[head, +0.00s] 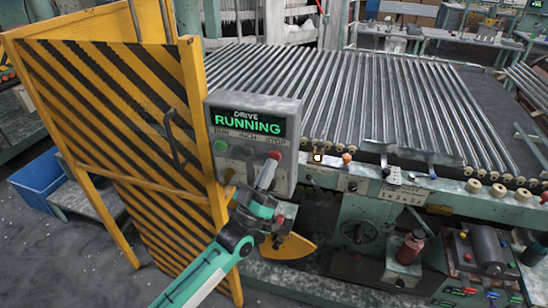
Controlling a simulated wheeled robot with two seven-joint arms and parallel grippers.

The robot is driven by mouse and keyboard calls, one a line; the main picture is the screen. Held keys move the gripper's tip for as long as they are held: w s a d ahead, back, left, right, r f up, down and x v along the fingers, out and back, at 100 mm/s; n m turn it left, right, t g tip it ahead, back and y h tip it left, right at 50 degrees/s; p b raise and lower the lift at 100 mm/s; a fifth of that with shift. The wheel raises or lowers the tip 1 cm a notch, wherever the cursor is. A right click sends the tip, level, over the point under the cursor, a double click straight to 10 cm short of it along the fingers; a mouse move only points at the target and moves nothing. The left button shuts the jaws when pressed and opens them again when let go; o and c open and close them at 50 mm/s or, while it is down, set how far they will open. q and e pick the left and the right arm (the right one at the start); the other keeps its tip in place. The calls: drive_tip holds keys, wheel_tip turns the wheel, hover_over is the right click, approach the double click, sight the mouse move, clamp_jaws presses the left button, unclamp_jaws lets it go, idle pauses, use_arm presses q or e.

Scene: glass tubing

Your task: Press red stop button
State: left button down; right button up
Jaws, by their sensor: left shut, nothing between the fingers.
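A grey control box (286,115) stands beside a yellow-and-black striped guard. Its display (247,122) reads "DRIVE RUNNING" in green, above the labels RUN, INCH and STOP. The red stop button (274,155) is under STOP at the right of the box face. A green button (221,145) is under RUN. My left gripper (268,168) is shut and empty, its fingers pointing up at the red button. The fingertips are right at the button's lower edge; I cannot tell whether they touch. My right gripper is not in view.
The striped guard (110,90) with its handle stands just left of the box. A bed of glass tubes (380,100) lies behind and to the right. A red bottle (411,246) and machine parts are at lower right. A blue bin (42,180) is on the floor at left.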

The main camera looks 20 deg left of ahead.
use_arm(q)
drive_tip(key=shift+w, duration=0.3)
drive_tip(key=shift+w+b, duration=0.35)
drive_tip(key=shift+w, duration=0.15)
idle(0.6)
drive_tip(key=shift+s, duration=0.2)
drive_tip(key=shift+s+p, duration=0.3)
drive_tip(key=shift+s, duration=0.45)
drive_tip(key=s+p, duration=0.1)
drive_tip(key=s, duration=0.4)
drive_tip(key=shift+p, duration=0.3)
idle(0.6)
